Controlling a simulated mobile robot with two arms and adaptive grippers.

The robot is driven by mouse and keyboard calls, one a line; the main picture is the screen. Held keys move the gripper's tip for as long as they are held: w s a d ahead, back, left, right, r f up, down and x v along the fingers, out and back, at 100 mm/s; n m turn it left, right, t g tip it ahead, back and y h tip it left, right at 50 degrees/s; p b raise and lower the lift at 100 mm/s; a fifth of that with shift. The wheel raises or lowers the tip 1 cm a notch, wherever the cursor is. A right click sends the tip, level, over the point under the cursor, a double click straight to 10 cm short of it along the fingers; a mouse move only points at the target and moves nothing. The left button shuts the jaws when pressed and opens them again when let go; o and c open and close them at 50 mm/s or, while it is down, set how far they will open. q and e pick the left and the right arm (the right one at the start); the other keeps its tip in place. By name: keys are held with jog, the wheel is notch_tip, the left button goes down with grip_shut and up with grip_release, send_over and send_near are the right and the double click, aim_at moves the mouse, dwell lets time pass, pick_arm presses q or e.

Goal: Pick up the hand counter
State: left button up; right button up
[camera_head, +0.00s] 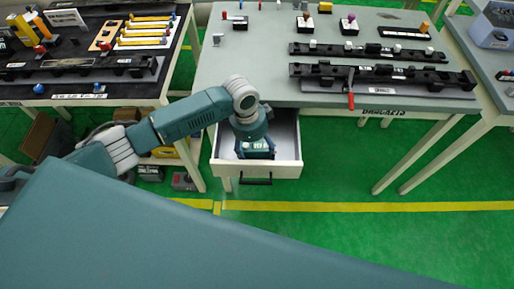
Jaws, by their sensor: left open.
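My left gripper (256,153) reaches down into an open white drawer (226,165) under the middle table. Its fingers point down and are small in this view; it is open. I cannot make out a hand counter; the gripper and wrist cover much of the drawer's inside. The visible drawer floor beside the gripper looks bare. My right gripper is not in view.
The grey-green middle table (250,70) stands above the drawer, with black fixtures (383,74) and a red-handled tool (351,90) on it. A dark table (90,88) with parts stands left. Green floor (320,180) is free to the right.

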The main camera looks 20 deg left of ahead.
pick_arm(q)
jog(key=c, duration=1.3)
jog(key=shift+r, duration=0.1)
